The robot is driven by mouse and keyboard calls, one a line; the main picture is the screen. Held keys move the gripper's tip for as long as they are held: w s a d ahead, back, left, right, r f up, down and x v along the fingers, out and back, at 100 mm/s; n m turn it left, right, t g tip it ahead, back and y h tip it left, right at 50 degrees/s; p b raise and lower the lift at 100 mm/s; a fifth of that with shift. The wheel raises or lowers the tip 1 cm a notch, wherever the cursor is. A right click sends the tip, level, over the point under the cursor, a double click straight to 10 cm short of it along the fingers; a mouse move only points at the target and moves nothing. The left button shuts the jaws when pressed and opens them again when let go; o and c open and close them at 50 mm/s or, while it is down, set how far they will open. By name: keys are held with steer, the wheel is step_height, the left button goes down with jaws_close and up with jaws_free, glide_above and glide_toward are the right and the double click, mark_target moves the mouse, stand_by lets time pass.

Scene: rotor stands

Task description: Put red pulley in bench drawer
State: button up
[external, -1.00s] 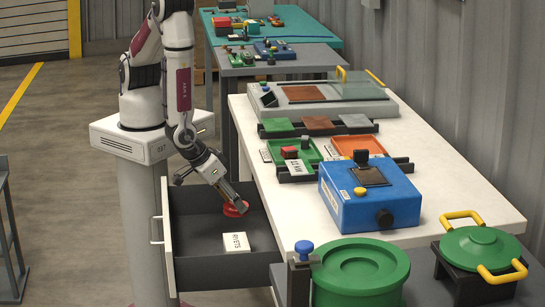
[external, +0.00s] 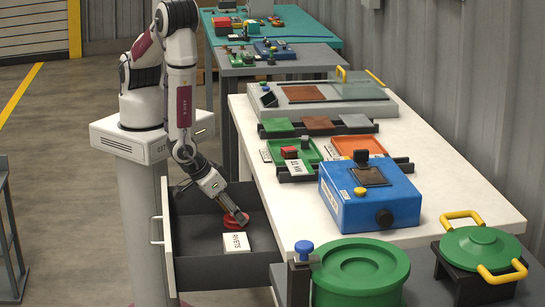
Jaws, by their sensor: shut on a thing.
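The red pulley (external: 232,223) is inside the open bench drawer (external: 169,247), low down just behind the white box labelled RIVETS. My gripper (external: 241,217) reaches down into the drawer and is shut on the pulley at its right side. The fingertips hide part of the pulley. I cannot tell whether the pulley touches the drawer floor.
The white RIVETS box (external: 236,243) lies on the drawer floor close in front of the pulley. The white bench top (external: 290,215) overhangs the drawer's right side. A blue machine (external: 370,200) and a green lidded drum (external: 360,275) stand to the right.

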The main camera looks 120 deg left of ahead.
mark_target(231, 218)
steer(key=shift+f, duration=1.45)
steer(key=shift+f, duration=0.2)
steer(key=o, duration=1.4)
steer(key=shift+c, duration=0.2)
steer(key=shift+r, duration=0.15)
steer(key=v, duration=1.2)
